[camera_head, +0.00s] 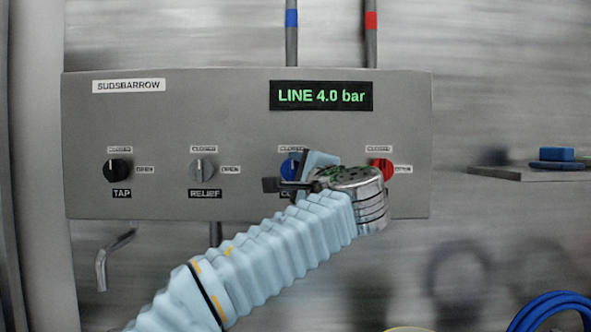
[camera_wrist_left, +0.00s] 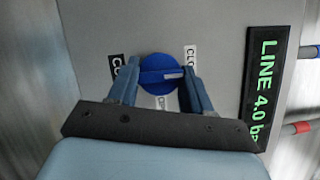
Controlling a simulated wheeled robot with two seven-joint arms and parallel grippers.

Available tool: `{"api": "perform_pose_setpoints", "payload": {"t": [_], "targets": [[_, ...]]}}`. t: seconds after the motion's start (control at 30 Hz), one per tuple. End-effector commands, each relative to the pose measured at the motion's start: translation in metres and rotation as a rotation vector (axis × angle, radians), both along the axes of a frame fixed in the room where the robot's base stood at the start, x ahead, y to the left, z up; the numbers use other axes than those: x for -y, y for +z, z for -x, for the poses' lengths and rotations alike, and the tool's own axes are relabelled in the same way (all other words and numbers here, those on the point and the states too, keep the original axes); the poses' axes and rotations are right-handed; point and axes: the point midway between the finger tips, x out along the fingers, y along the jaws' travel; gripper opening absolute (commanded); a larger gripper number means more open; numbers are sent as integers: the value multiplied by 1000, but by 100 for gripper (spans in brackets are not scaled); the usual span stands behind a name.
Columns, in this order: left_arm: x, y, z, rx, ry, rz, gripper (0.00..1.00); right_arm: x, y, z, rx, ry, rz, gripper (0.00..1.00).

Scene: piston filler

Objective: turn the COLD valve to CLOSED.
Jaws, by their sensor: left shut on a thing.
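The COLD valve is a round blue knob (camera_head: 287,166) on the grey panel, mostly covered by my gripper in the head view. In the left wrist view the knob (camera_wrist_left: 160,72) shows clearly, with a raised bar and a white mark. The mark points to the picture's right, toward the CLOSED label (camera_wrist_left: 191,58). The OPEN label (camera_wrist_left: 163,101) is partly hidden below the knob. My left gripper (camera_head: 298,176) is at the knob, and its two fingers (camera_wrist_left: 160,84) are shut on opposite sides of it. My right gripper is not in view.
The black TAP knob (camera_head: 118,170) and grey RELIEF knob (camera_head: 202,170) are to the left. A red knob (camera_head: 381,169) sits close to my wrist on the right. A display (camera_head: 321,96) above reads LINE 4.0 bar. A shelf (camera_head: 520,174) holds blue items at right.

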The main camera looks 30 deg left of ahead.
Motion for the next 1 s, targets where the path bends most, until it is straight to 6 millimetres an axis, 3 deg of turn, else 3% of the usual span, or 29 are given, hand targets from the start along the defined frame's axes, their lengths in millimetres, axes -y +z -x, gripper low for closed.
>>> {"api": "perform_pose_setpoints", "payload": {"t": [0.5, 0.53, 0.67, 1.0], "targets": [[0, -1, 0, 8, 2, 19, 19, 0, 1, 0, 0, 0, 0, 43], [0, -1, 0, 8, 2, 19, 52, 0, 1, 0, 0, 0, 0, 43], [0, -1, 0, 8, 2, 18, 72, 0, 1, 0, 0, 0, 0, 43], [2, -1, 1, 8, -1, 16, 75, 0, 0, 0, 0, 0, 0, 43]]}}
